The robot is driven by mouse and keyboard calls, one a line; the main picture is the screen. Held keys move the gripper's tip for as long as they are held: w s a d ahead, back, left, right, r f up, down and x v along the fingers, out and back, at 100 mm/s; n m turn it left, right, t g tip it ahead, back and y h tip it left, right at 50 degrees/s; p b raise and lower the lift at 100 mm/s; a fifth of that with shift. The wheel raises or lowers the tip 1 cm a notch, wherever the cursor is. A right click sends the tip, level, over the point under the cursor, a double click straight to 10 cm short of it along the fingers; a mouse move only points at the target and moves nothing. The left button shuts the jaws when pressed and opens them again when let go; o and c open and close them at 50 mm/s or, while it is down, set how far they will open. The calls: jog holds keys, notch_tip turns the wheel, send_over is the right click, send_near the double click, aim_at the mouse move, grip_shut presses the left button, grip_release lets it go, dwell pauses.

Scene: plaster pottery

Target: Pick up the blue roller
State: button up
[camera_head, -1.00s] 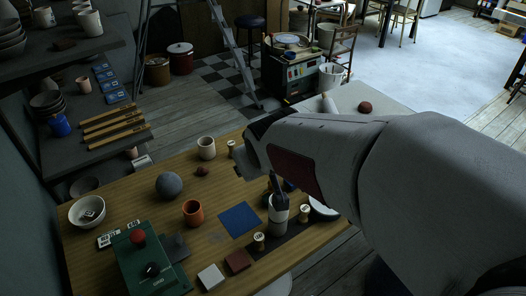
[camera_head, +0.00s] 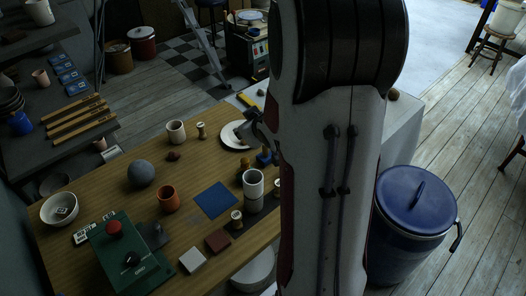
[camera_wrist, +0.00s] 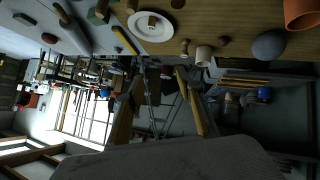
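A small dark-blue object (camera_head: 264,159), probably the blue roller, stands on the table just behind the grey-white cylinder and left of my arm. It is small and dark, so its shape is unclear. My gripper (camera_head: 245,130) is partly hidden by my arm and hangs over the white plate, apart from the blue object. In the wrist view my gripper (camera_wrist: 160,78) has its two fingers spread, with nothing visible held between them. I cannot pick out the blue roller for sure in the wrist view.
A grey-white cylinder (camera_head: 254,186), blue square (camera_head: 214,200), terracotta cup (camera_head: 168,199), grey ball (camera_head: 141,173) and green box (camera_head: 124,258) occupy the table. The white plate (camera_head: 238,135) lies near the far edge. A blue lidded bin (camera_head: 415,215) stands at right.

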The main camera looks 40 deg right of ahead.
jog(key=d+f+t+y, duration=0.1)
jog(key=d+f+t, duration=0.1)
jog(key=d+f, duration=0.45)
jog(key=m+t, duration=0.3)
jog(key=t, duration=0.1)
send_near(267, 148)
jog(key=shift+w+d+f, duration=0.15)
jog(key=shift+w+f, duration=0.1)
jog(key=shift+w, duration=0.2)
jog(key=shift+x, duration=1.35)
jog(key=shift+r+x, duration=0.2)
jog(key=shift+x, duration=2.4)
jog(key=shift+c, duration=0.4)
grip_shut()
